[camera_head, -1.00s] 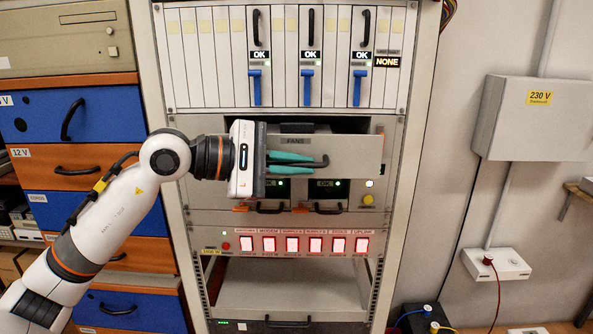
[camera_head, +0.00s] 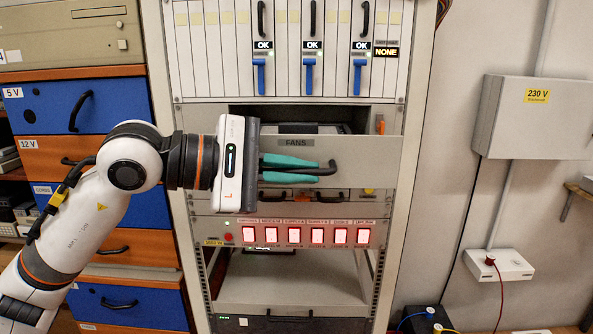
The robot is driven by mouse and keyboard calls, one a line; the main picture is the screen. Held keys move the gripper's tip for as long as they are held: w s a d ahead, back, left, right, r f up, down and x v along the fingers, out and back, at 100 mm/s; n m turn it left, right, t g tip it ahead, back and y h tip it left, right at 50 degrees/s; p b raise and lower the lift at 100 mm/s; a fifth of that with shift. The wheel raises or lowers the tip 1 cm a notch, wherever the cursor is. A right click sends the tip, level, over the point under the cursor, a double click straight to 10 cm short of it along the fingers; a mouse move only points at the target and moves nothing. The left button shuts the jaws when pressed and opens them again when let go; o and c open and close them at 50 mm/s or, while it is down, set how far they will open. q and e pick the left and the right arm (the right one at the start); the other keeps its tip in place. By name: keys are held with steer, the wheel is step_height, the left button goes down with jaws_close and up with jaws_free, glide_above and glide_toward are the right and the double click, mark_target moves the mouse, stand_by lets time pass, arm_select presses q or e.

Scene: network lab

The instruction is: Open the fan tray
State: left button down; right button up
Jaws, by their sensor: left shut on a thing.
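The fan tray (camera_head: 372,152) is a grey drawer labelled FANS in the middle of the rack. It stands pulled out from its slot, and a dark opening with its inside shows above its front. My left gripper (camera_head: 312,168) comes in from the left, with its teal fingers shut on the black handle (camera_head: 333,168) on the tray's front. The gripper body covers the left part of the tray front. My right gripper is not in view.
Above are upright modules with blue levers (camera_head: 309,77) and OK signs. Below is a row of lit red switches (camera_head: 294,236). Power units below the tray are mostly hidden by it. Left are blue and orange drawers (camera_head: 75,110). A 230 V box (camera_head: 535,118) hangs on the right wall.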

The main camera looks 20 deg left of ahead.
arm_select(q)
steer(key=c, duration=1.5)
jaws_free()
steer(key=shift+b+v, duration=2.1)
steer(key=shift+v, duration=3.95)
steer(key=shift+f, duration=0.1)
